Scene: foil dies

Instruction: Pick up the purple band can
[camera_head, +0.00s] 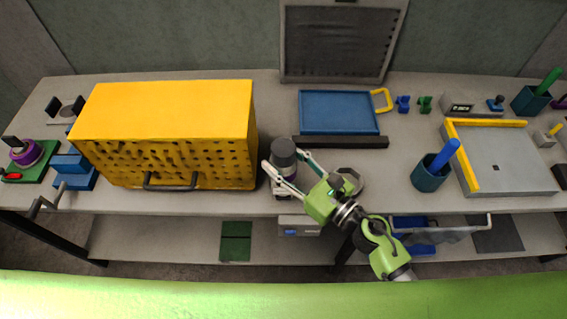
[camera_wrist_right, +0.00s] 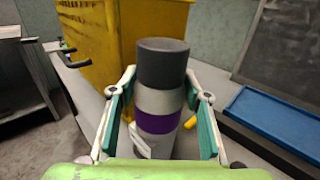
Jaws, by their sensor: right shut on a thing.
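The purple band can (camera_head: 284,160) is a grey cylinder with a dark top; it stands upright near the bench's front edge, just right of the yellow box. Its purple band shows clearly in the right wrist view (camera_wrist_right: 158,121). My right gripper (camera_head: 282,171) reaches in from the lower right and is shut on the can, with one finger on each side of it. In the right wrist view the fingers (camera_wrist_right: 160,108) flank the can's body. The can's base is partly hidden, so I cannot tell whether it touches the bench. My left gripper is not in view.
The yellow perforated box (camera_head: 165,130) stands close on the can's left. A blue tray (camera_head: 339,112) and a dark bar (camera_head: 342,142) lie to the right behind it. A teal cup (camera_head: 430,174) stands farther right. The bench (camera_head: 400,150) has bare room before the cup.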

